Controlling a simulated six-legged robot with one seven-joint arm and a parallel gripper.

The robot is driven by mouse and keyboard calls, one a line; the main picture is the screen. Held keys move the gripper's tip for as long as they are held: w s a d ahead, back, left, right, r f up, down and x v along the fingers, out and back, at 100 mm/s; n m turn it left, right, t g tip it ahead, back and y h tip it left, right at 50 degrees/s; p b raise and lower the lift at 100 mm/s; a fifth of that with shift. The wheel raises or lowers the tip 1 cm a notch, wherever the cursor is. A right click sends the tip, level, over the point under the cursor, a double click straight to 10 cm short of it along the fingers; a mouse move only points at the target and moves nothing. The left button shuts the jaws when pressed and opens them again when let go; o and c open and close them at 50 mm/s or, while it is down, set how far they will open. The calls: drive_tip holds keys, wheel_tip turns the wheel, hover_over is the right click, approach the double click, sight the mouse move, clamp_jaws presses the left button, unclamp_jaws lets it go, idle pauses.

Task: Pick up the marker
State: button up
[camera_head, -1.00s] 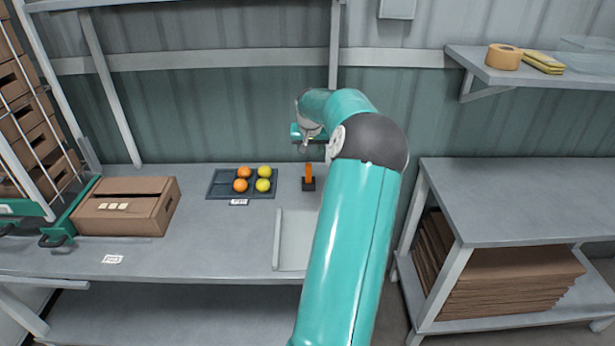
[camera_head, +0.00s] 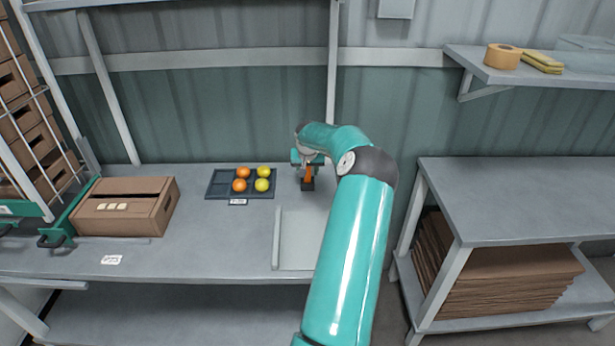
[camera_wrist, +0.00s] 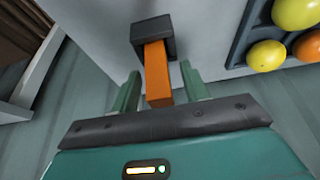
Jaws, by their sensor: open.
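The marker (camera_wrist: 157,75) is an orange block-like stick standing in a small dark square holder (camera_wrist: 152,30) on the grey workbench. In the head view the marker (camera_head: 309,171) shows just below my gripper (camera_head: 308,163), with the holder (camera_head: 308,185) under it. In the wrist view my gripper (camera_wrist: 160,92) is open, with one green finger on each side of the marker's near end. The fingers look apart from the marker. Part of the gripper is hidden by my arm in the head view.
A pale flat tray (camera_head: 277,240) lies in front, partly behind my arm. A cardboard box (camera_head: 125,222) stands at the bench's left. A shelf unit (camera_head: 520,200) stands at right.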

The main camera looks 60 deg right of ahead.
drive_tip(key=shift+f, duration=0.2)
clamp_jaws()
drive_tip(key=shift+r, duration=0.1)
